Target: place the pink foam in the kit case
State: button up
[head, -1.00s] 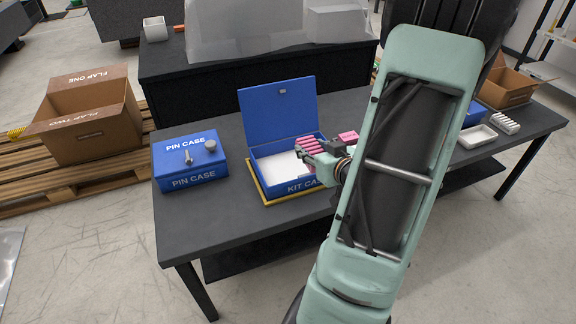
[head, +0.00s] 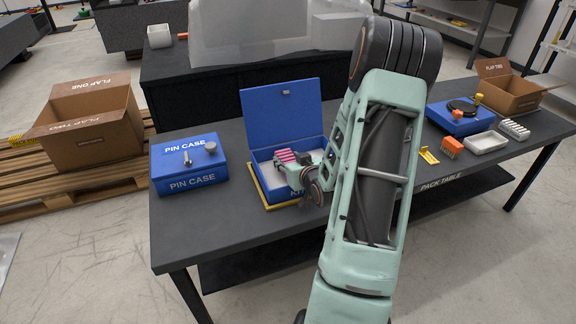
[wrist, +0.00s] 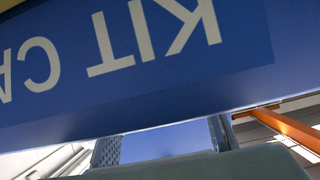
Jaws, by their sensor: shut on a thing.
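The blue kit case (head: 278,194) sits on the dark table with its lid (head: 280,115) standing open at the back. A pale lining shows inside. My gripper (head: 299,160) reaches in from the right over the case. It is shut on the pink foam (head: 285,156), a ridged block over the case interior. I cannot tell whether the foam touches the lining. In the wrist view the front wall of the kit case (wrist: 150,70) fills the upper part, its lettering upside down. The fingers (wrist: 163,140) show below it, and the foam cannot be made out there.
A shut blue pin case (head: 190,165) stands left of the kit case. A yellow edge (head: 262,195) shows under the kit case. To the right lie an orange block (head: 452,146), a white tray (head: 486,142) and another blue box (head: 460,120). The front left table is clear.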

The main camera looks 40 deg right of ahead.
jog(key=shift+f, duration=0.4)
jog(key=shift+f, duration=0.2)
jog(key=o, duration=0.8)
jog(key=shift+r, duration=0.15)
jog(key=shift+r, duration=0.2)
jog(key=p+v, duration=0.2)
jog(key=v, duration=1)
jog(key=shift+s+f+p, duration=0.1)
jog(key=shift+f+p, duration=0.1)
jog(key=shift+p, duration=0.15)
